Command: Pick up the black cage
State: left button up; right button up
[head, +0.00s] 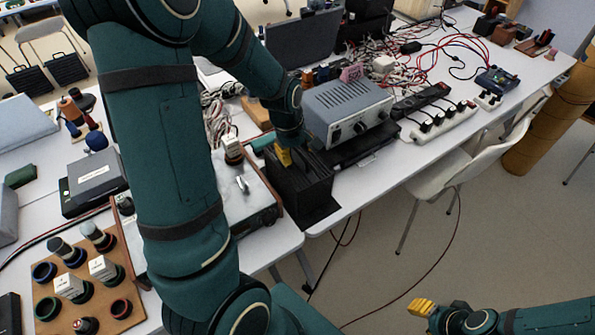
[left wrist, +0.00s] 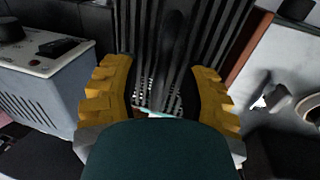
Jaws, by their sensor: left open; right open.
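The black cage (head: 303,190) is a dark slatted box at the front edge of the white table, in the middle of the head view. My left gripper (head: 284,156) is at its top, with the arm reaching over from the left. In the left wrist view the open yellow fingers of my left gripper (left wrist: 163,78) stand either side of a dark upright bar over the slats of the cage (left wrist: 215,35). I cannot tell whether they touch it. My right gripper (head: 421,307) is low at the right, over the floor, open and far from the cage.
A grey instrument box (head: 346,108) stands close behind the cage and shows at left in the wrist view (left wrist: 42,85). Another device (head: 249,200) with a silver knob sits just left of it. Tangled cables (head: 405,65) lie farther back. A white chair (head: 455,165) stands at right.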

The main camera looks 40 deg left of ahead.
pick_arm(q)
grip_shut()
jog(key=shift+r, duration=0.15)
notch_tip(320, 180, up, 10)
jog(key=p, duration=0.3)
notch_tip(320, 180, up, 3)
jog(key=p, duration=0.3)
jog(key=shift+r, duration=0.15)
dwell(0.4)
jog(key=shift+d, duration=0.1)
